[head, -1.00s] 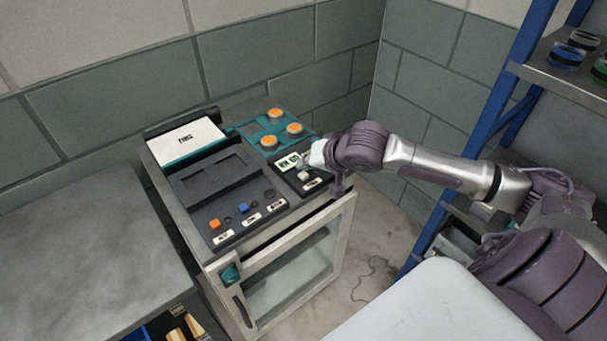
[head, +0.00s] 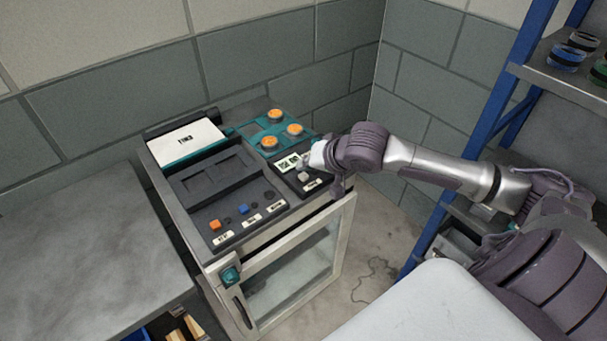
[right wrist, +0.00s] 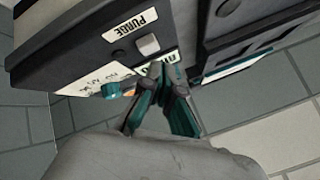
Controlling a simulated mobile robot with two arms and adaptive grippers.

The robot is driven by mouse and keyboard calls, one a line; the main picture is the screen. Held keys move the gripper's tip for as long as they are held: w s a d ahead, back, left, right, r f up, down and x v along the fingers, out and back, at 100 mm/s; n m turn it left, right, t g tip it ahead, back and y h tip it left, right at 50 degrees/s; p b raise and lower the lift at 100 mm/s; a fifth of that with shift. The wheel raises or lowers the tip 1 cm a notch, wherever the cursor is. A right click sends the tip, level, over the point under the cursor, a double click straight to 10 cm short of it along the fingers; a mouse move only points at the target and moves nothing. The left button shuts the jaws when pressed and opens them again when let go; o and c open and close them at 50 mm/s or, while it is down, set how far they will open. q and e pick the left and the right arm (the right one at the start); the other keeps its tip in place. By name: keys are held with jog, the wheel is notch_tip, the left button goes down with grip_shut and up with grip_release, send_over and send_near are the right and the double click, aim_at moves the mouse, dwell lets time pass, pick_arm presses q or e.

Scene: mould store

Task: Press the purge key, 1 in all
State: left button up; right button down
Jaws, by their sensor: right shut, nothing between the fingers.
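The purge key is a small pale grey square button (head: 304,176) on the dark right-hand panel of the machine (head: 232,208). In the right wrist view the key (right wrist: 147,45) sits beside the label reading PURGE (right wrist: 131,24). My right gripper (head: 314,157) hangs over the panel near the key, partly hidden by its own wrist in the head view. In the right wrist view its teal and dark fingers (right wrist: 164,74) are shut and empty, with the tips close to the key but apart from it in the picture. My left gripper is not in view.
A grey worktop (head: 80,250) stands left. A blue-framed shelf (head: 500,130) stands right, near my arm.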

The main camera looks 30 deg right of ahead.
aim_at(306, 177)
jog(key=shift+f, duration=0.15)
jog(key=shift+f, duration=0.25)
jog(key=shift+f, duration=0.5)
dwell(0.8)
jog(key=shift+r+p, duration=0.9)
jog(key=shift+p, duration=0.55)
notch_tip(306, 177, up, 5)
jog(key=p, duration=0.6)
